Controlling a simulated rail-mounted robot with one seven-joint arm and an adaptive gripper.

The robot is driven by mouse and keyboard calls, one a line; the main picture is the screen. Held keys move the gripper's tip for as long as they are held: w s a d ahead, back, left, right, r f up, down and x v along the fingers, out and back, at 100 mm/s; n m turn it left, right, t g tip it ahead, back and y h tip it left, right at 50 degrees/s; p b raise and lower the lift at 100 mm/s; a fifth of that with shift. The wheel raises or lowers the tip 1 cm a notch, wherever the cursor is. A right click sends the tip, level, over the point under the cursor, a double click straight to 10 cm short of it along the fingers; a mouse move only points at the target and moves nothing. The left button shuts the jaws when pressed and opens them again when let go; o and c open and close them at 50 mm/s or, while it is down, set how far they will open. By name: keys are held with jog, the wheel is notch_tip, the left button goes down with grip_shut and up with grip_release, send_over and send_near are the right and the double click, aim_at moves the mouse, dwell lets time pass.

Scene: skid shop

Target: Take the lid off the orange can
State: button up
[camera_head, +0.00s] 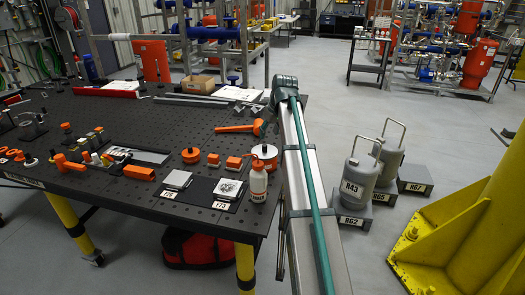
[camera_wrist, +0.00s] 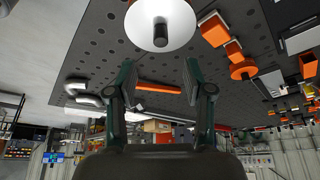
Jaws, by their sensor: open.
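A round orange can (camera_head: 264,151) with a pale broad disc and a dark knob stands near the table's right edge, partly behind a bottle. It appears to be the same as the white disc with a dark knob (camera_wrist: 176,22) at the top of the wrist view, where orange shows at its edge. A smaller round orange piece with a knob (camera_head: 190,155) stands to its left. My gripper (camera_wrist: 160,80) is open and empty, its two fingers apart, with the disc beyond them in the picture's upper part. In the head view my arm largely hides the gripper.
A white bottle with an orange cap (camera_head: 258,184) stands just in front of the can. An orange hammer (camera_head: 238,127) lies behind it. Labelled plates (camera_head: 228,189) and orange blocks (camera_head: 234,162) lie to the left. Grey canisters (camera_head: 359,180) stand on the floor at right.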

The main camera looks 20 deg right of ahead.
aim_at(265, 146)
jog(key=shift+p+x, duration=1.1)
jog(key=shift+x, duration=2.8)
grip_shut()
